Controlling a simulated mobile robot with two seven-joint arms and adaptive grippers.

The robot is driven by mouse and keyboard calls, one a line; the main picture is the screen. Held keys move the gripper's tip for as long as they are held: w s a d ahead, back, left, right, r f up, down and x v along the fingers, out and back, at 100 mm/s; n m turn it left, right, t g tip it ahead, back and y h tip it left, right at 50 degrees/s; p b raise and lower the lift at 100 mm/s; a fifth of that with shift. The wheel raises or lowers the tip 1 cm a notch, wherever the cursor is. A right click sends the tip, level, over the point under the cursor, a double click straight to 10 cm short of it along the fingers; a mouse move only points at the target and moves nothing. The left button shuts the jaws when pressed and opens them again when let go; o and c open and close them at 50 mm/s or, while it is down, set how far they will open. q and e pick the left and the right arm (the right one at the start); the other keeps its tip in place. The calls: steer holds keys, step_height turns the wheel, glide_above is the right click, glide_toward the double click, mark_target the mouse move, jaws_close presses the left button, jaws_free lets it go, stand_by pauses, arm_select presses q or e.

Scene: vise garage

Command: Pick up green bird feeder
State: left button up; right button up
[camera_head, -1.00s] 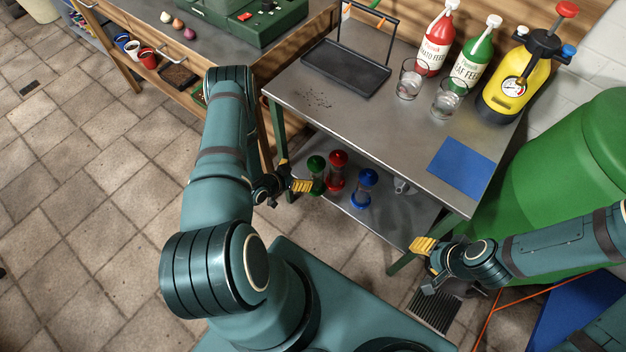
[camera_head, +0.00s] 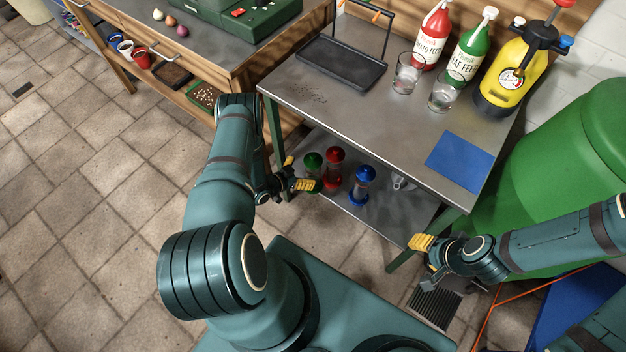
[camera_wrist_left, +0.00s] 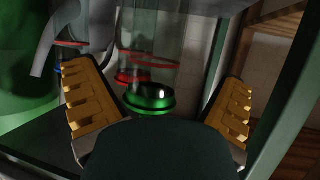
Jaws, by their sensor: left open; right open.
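The green bird feeder (camera_head: 313,161) stands on the lower shelf of the metal table, at the left of a group of feeders. In the left wrist view its green part (camera_wrist_left: 150,99) shows between the two yellow fingers, with a clear tube above it. My left gripper (camera_head: 298,174) is open, at the shelf's left side close to the green feeder. In the left wrist view the fingers (camera_wrist_left: 160,112) stand apart on both sides of it; I cannot tell whether they touch it. My right gripper (camera_head: 430,262) is open and empty near the table's front right leg.
A red feeder (camera_head: 333,168) stands close to the green one, and a blue feeder (camera_head: 362,186) stands to its right. The table top (camera_head: 330,105) lies above the shelf (camera_head: 395,215). A green table leg (camera_head: 273,128) is close to my left gripper. A green barrel (camera_head: 560,180) stands at the right.

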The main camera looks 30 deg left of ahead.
arm_select(q)
steer(key=x, duration=0.2)
steer(key=b+x, duration=0.1)
steer(key=x, duration=0.1)
steer(key=shift+w+d+f, duration=0.15)
steer(key=shift+d+f, duration=0.2)
steer(key=shift+f, duration=0.1)
steer(key=c, duration=1.4)
steer(key=shift+r, duration=0.1)
